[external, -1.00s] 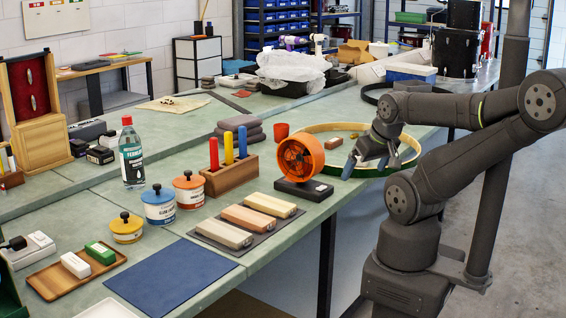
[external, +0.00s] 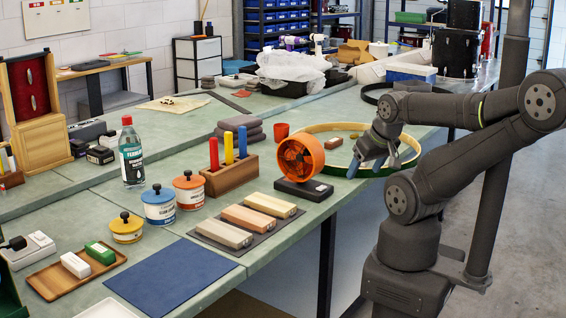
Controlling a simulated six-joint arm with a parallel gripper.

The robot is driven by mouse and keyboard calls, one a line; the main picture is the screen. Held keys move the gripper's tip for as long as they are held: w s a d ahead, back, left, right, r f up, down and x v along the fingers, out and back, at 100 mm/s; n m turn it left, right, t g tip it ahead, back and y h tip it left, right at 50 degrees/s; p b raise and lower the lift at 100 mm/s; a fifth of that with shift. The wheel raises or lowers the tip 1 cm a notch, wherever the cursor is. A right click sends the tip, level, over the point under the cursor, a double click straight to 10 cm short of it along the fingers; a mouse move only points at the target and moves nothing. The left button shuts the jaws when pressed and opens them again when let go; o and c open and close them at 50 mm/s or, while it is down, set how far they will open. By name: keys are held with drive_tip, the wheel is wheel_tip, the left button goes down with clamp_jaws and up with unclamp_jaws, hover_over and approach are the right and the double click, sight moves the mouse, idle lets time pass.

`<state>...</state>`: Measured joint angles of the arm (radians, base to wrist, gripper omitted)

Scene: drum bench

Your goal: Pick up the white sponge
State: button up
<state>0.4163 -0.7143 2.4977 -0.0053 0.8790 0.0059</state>
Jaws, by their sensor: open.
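A small white block (external: 75,265), which looks like the white sponge, lies on a wooden tray (external: 57,283) at the front left of the bench. A green block (external: 100,252) lies beside it on the same tray. My gripper (external: 362,170) is far to the right, over the near edge of the drum hoop (external: 335,131). It is open, its fingers pointing down and to the left, and nothing shows between them. Whether the fingers touch the hoop cannot be told.
An orange fan (external: 300,158), a rack with coloured rods (external: 230,172), a sanding-block mat (external: 247,222) and lidded pots (external: 160,206) stand between my gripper and the tray. A clear bottle (external: 131,155) stands behind. A blue mat (external: 171,277) lies bare right of the tray.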

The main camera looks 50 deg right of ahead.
drive_tip(key=w+d+r+m+g, duration=0.1)
drive_tip(key=w+d+r+m, duration=0.2)
drive_tip(key=w+d+r, duration=0.35)
drive_tip(key=w+d+r+m+g, duration=0.2)
drive_tip(key=w+d+r, duration=0.2)
drive_tip(key=w+d, duration=0.45)
drive_tip(key=w+d+f+m+g+y, duration=0.1)
drive_tip(key=w+d+m, duration=0.1)
drive_tip(key=d, duration=0.6)
drive_tip(key=w+d+f+m, duration=0.1)
drive_tip(key=w+d, duration=0.1)
drive_tip(key=d, duration=0.5)
drive_tip(key=w+d+f+m+g+y, duration=0.1)
drive_tip(key=d+f, duration=0.2)
drive_tip(key=d, duration=0.3)
drive_tip(key=d+f+m, duration=0.2)
drive_tip(key=d+f, duration=0.1)
drive_tip(key=d, duration=0.2)
wheel_tip(320, 180, down, 11)
drive_tip(key=shift+w+d+r, duration=0.1)
drive_tip(key=shift+w, duration=0.05)
drive_tip(key=shift+w+d+f, duration=0.1)
drive_tip(key=shift+w+f, duration=0.05)
drive_tip(key=shift+f, duration=1.4)
drive_tip(key=shift+w+d+f, duration=0.1)
drive_tip(key=shift+w+f, duration=0.05)
drive_tip(key=shift+f, duration=1.35)
drive_tip(key=shift+c, duration=0.4)
